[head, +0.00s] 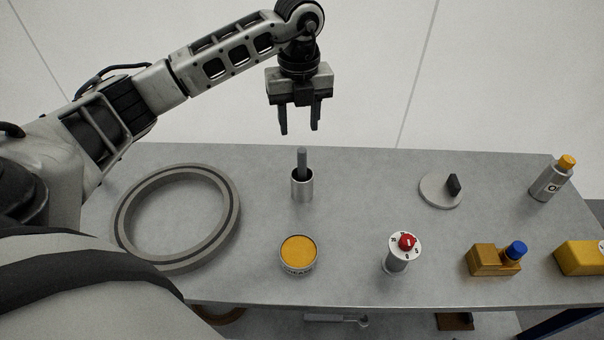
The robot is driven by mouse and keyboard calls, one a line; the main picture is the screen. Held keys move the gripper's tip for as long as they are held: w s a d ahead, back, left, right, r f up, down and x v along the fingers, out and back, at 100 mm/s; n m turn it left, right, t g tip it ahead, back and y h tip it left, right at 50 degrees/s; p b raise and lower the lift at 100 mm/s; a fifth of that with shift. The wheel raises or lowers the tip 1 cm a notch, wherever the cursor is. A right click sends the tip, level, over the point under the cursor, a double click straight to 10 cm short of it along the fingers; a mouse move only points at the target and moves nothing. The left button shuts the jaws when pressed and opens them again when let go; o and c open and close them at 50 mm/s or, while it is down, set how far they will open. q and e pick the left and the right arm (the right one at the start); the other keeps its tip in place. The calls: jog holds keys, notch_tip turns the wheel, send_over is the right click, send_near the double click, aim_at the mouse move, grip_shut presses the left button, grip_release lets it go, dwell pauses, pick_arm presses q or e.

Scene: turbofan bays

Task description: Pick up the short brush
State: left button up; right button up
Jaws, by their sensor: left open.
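The likely short brush (302,159) shows as a grey upright handle. It stands in a small metal cup (302,187) near the far middle of the grey table. Its lower end is hidden inside the cup, so I cannot see bristles. My left gripper (299,130) is open and empty, pointing down with its fingers above the handle and apart from it. My right gripper is not in view.
A large grey ring (124,232) lies at the left. An orange-topped tin (298,252), a red-knobbed dial (400,250) and a brown block with a blue cap (490,260) stand along the front. A black-handled disc (436,192) and an orange-capped bottle (550,182) are farther right.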

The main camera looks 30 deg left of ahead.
aim_at(302, 150)
pick_arm(q)
jog(key=f, duration=1)
jog(key=shift+w+d+f, duration=0.1)
jog(key=shift+w+d, duration=0.05)
jog(key=shift+w, duration=0.1)
grip_shut()
